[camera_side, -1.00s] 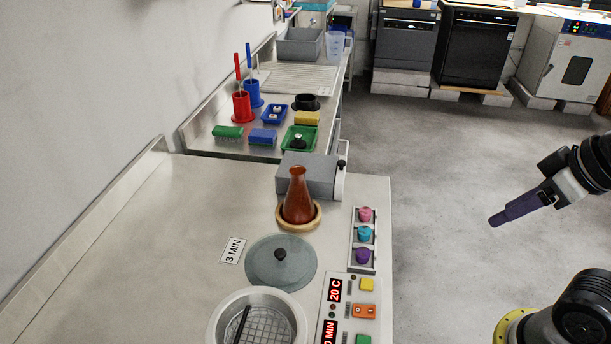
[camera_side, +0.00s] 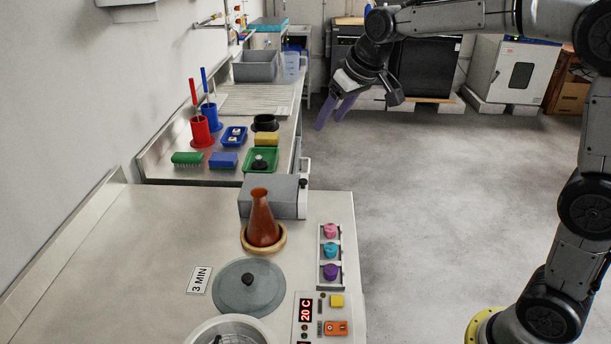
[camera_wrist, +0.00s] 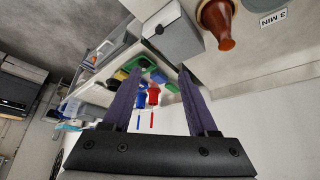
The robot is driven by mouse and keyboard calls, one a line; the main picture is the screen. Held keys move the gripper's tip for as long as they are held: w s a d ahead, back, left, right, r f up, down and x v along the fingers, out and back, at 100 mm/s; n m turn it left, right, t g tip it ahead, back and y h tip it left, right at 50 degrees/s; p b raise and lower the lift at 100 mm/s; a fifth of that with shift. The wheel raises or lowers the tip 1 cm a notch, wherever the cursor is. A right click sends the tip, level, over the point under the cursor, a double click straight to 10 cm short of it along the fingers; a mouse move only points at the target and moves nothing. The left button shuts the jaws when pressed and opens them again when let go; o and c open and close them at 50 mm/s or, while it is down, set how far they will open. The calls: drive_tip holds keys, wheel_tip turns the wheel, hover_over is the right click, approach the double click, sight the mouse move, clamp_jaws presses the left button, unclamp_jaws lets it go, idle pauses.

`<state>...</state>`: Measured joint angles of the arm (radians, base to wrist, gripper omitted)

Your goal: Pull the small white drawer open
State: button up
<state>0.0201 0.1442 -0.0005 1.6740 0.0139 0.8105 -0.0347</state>
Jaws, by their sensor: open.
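The small white drawer front (camera_side: 303,201) is on the right side of a grey box (camera_side: 268,194) at the back edge of the near bench. It has a black knob (camera_side: 304,183) and looks closed. In the wrist view the grey box (camera_wrist: 176,40) is at the top, beyond the fingertips. My gripper (camera_side: 329,122), with purple fingers, is open and empty. It hangs in the air, above and apart from the drawer in the side view. The wrist view shows both fingers (camera_wrist: 160,73) spread, with nothing between them.
A brown flask (camera_side: 262,220) stands in a ring beside the box. A rack of coloured knobs (camera_side: 330,255) and a control panel (camera_side: 322,317) are nearer on the bench. A green tray (camera_side: 261,160) lies on the bench behind. The floor (camera_side: 430,210) to the right is clear.

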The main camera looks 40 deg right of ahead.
drive_tip(key=g, duration=0.1)
approach(303, 180)
drive_tip(key=x, duration=0.7)
drive_tip(key=shift+w+f, duration=0.1)
drive_tip(key=shift+f, duration=0.25)
clamp_jaws()
idle(1.1)
